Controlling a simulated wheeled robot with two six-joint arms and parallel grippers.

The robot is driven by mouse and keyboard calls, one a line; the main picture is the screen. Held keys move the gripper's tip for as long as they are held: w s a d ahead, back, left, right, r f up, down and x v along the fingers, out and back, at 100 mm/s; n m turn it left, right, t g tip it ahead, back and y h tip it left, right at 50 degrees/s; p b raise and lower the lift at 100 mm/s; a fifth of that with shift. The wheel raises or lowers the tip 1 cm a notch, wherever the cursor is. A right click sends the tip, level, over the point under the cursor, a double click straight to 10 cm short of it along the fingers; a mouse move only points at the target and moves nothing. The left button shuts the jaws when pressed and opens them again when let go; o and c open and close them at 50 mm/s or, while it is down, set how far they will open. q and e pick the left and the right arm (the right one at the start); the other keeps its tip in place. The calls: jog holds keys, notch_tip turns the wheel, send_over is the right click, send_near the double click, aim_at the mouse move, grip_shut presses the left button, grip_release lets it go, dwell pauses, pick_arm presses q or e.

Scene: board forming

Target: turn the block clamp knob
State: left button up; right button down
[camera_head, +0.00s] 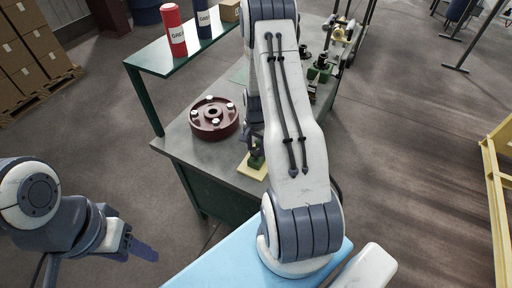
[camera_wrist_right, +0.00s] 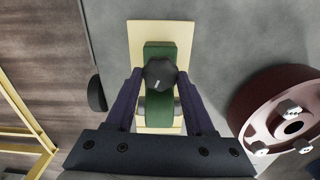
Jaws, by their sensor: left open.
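The block clamp is a green block on a pale yellow base plate (camera_head: 252,171), on the grey table. In the right wrist view the green block (camera_wrist_right: 159,107) is upright in the picture, with a round black knob (camera_wrist_right: 160,73) bearing a short white mark on top. My right gripper (camera_wrist_right: 160,76) points down at it, one dark finger on each side of the knob. Whether the fingers touch the knob is unclear. In the head view my right gripper (camera_head: 255,143) is partly hidden by my forearm. My left gripper (camera_head: 143,250) is open and empty at lower left, away from the table.
A dark red wheel-like part (camera_head: 214,118) with silver bolts sits on the table left of the clamp. A green shelf (camera_head: 150,62) behind carries a red can (camera_head: 175,32) and a blue can (camera_head: 203,22). Machine parts (camera_head: 322,68) stand at the table's far right.

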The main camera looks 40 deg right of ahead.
jog(key=shift+w+f+n+b, duration=0.1)
jog(key=shift+n+b, duration=0.6)
jog(key=shift+n, duration=0.5)
jog(key=shift+n+b, duration=0.3)
jog(key=shift+n, duration=0.9)
jog(key=shift+c, duration=1.3)
grip_release()
jog(key=shift+r, duration=0.2)
